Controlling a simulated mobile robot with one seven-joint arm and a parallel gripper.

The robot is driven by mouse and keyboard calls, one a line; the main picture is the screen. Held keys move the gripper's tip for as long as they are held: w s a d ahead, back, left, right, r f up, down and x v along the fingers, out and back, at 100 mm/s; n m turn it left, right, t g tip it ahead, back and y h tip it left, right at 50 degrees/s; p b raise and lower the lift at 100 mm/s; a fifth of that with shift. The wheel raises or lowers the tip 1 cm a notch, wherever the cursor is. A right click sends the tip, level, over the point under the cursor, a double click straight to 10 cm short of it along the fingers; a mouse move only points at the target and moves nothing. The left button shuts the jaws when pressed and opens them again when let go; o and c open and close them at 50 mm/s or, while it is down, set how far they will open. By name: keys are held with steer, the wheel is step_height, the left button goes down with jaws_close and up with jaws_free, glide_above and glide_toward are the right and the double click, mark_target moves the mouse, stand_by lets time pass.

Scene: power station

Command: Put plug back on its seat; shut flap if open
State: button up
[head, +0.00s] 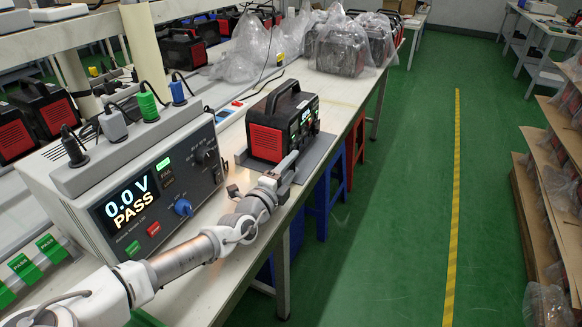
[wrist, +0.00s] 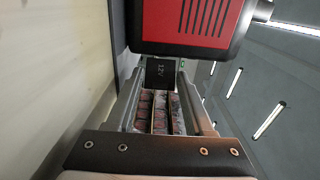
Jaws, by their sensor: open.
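The red and black power station (head: 268,141) stands on a grey tray. My gripper (head: 289,161) is beside its lower front face. In the wrist view, the station's red side (wrist: 190,18) is above the open gripper (wrist: 160,85). A dark flap-like piece marked 12V (wrist: 160,72) shows between the fingertips; I cannot tell whether they touch it or whether it is open. On the tester's (head: 130,205) top bar stand a black plug (head: 73,147), a grey plug (head: 113,124), a green plug (head: 147,105) and a blue plug (head: 177,91), each with a cable.
The tester's screen (head: 130,202) reads 0.0 V PASS. Green PASS tags (head: 24,267) lie at the left. Bagged units (head: 340,48) stand farther along the bench. The aisle floor (head: 410,200) at the right is clear; shelves (head: 560,170) stand beyond it.

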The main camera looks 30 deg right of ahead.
jaws_close()
